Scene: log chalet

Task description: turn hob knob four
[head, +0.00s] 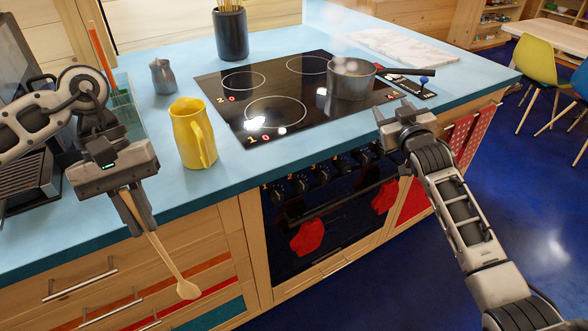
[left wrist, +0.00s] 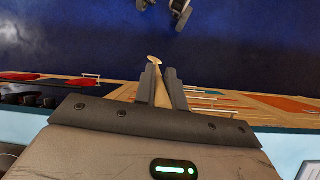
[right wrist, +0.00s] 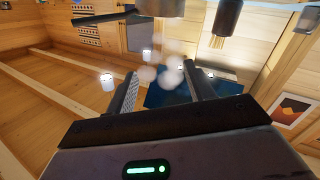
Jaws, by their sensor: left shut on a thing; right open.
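A row of dark hob knobs runs along the oven front below the worktop edge, with small orange numbers beside them. Hob knob four (head: 345,165) appears to be one toward the right of the row; its number is too small to read surely, and its setting cannot be told. My right gripper (head: 394,109) is open and empty, above and to the right of the knobs near the hob's front right corner. Its open fingers show in the right wrist view (right wrist: 160,85). My left gripper (head: 133,212) is shut on a wooden spoon (head: 187,289), which hangs down before the drawers.
A steaming pot (head: 350,82) stands on the hob (head: 245,101), its handle pointing right. A yellow jug (head: 190,135) stands between left gripper and hob. An oven handle (head: 345,202) and red oven mitts (head: 307,236) lie below the knobs.

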